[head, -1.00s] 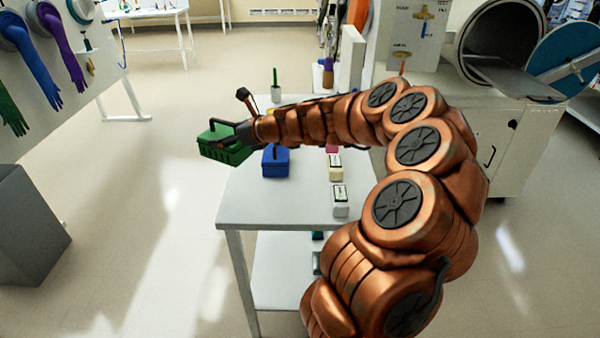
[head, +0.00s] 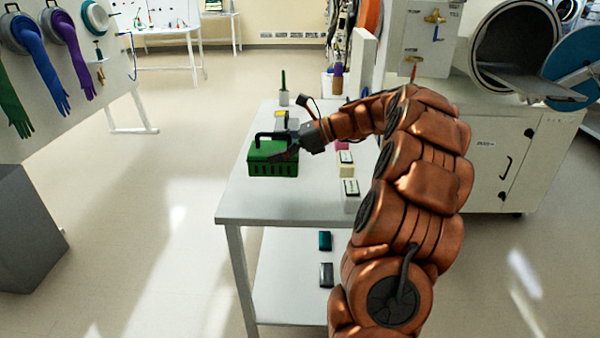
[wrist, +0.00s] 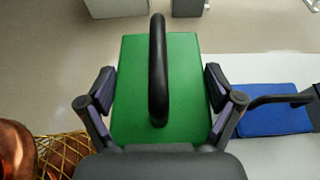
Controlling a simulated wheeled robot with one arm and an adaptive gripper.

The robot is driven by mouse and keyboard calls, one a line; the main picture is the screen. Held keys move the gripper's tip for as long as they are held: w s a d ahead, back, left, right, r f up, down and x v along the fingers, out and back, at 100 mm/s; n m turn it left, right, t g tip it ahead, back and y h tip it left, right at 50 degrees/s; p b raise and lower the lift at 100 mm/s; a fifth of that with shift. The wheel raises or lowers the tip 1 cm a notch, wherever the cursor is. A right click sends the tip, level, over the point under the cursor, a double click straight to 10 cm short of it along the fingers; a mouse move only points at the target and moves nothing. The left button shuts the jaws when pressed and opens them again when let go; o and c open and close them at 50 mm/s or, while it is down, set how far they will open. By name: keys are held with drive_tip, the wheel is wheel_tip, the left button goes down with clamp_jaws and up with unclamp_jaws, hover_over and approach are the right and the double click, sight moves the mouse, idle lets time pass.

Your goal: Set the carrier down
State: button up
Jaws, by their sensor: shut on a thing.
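The green carrier (head: 274,170) has a black handle on top and shows over the white table (head: 290,208) in the head view. My gripper (head: 290,148) is shut on it. In the wrist view the fingers (wrist: 161,88) lie along both sides of the green carrier (wrist: 185,75), with its handle between them. The frames do not clearly show whether its base touches the table. A blue carrier (wrist: 262,122) with a dark handle stands to its right in the wrist view.
Small pale boxes (head: 350,188) stand near the table's right side, close to my arm. A white cup (head: 284,97) and a yellow-topped item (head: 281,115) stand further back. The front left tabletop is clear. A grey bin (head: 30,225) stands on the floor at left.

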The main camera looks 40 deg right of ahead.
drive_tip(key=shift+f, duration=4.6)
drive_tip(key=shift+f, duration=0.1)
drive_tip(key=o, duration=1.2)
drive_tip(key=shift+s+d+r, duration=0.2)
drive_tip(key=shift+s+d, duration=0.05)
drive_tip(key=v, duration=1.1)
drive_tip(key=shift+s+d+r, duration=0.1)
drive_tip(key=shift+d, duration=0.05)
